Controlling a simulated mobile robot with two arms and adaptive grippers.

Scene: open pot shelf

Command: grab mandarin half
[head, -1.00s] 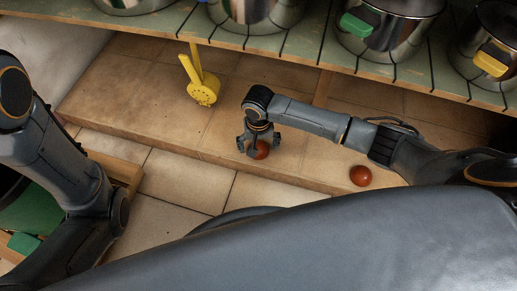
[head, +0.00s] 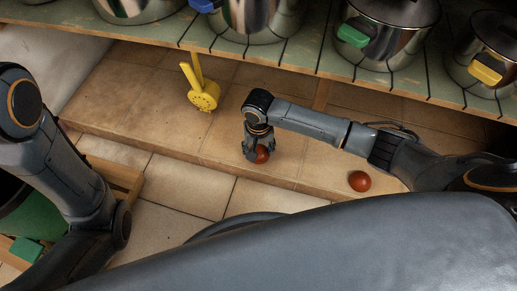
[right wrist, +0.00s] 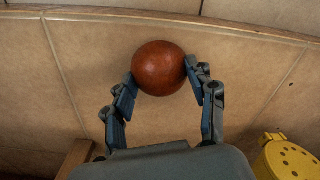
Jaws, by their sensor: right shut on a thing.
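Two reddish-brown rounded pieces, taken as mandarin halves, are on the tiled ledge. One mandarin half (head: 262,155) is at my right gripper (head: 255,150), partly hidden by its fingers. The right wrist view shows this mandarin half (right wrist: 158,68) between the fingertips of my right gripper (right wrist: 160,76), which touch it on both sides. The gripper is shut on it, low at the ledge; I cannot tell whether it is lifted. The other mandarin half (head: 359,181) lies apart to the right, near the ledge's front edge. My left arm is at the left; its gripper is out of view.
A yellow perforated utensil (head: 204,96) is on the ledge behind and left of the right gripper. It also shows in the right wrist view (right wrist: 290,160). A green slatted shelf (head: 290,58) with several steel pots overhangs the back. The ledge's left part is clear.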

